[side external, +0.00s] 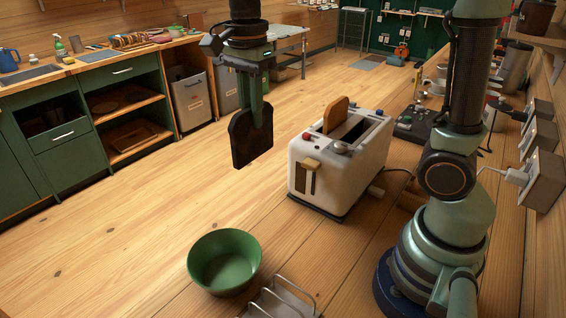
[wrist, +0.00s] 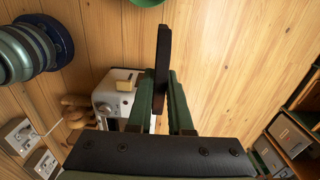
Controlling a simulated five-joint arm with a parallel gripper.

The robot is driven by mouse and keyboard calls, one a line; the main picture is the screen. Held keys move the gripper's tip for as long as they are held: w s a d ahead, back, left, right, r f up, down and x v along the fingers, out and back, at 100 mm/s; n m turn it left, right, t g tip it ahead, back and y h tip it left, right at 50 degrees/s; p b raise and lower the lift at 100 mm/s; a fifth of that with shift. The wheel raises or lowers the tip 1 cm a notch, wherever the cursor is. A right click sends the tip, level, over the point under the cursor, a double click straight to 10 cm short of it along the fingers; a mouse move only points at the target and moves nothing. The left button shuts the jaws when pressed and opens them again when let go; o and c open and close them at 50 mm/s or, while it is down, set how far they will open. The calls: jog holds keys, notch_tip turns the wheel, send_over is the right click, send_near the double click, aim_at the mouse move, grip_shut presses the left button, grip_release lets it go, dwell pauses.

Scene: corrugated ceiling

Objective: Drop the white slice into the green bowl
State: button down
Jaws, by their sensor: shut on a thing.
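My gripper (side external: 257,106) is shut on a dark, almost black slice (side external: 246,146), which hangs upright in the air left of the toaster. In the wrist view the slice (wrist: 163,55) shows edge-on between the green fingers (wrist: 161,88). No white slice shows in either view. The green bowl (side external: 222,279) stands in front of the toaster, nearer the camera and below the slice in the side view. Its inside looks empty. Only a bit of the bowl (wrist: 146,3) shows at the top of the wrist view.
A white toaster (side external: 322,178) stands on the wooden table with a golden-brown slice (side external: 335,114) sticking out of one slot. A metal rack (side external: 282,298) stands just right of the bowl, partly cut off. Wooden table surface is clear between bowl and toaster.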

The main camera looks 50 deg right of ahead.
jog(key=s+a+f, duration=0.2)
jog(key=a+f, duration=0.1)
jog(key=a, duration=0.3)
jog(key=s+a+f, duration=0.2)
jog(key=a+f, duration=0.1)
jog(key=a, duration=0.4)
notch_tip(320, 180, down, 6)
jog(key=shift+s+f, duration=0.15)
jog(key=shift+f, duration=0.05)
jog(key=c, duration=0.8)
grip_release()
jog(key=shift+o, duration=0.2)
notch_tip(320, 180, up, 12)
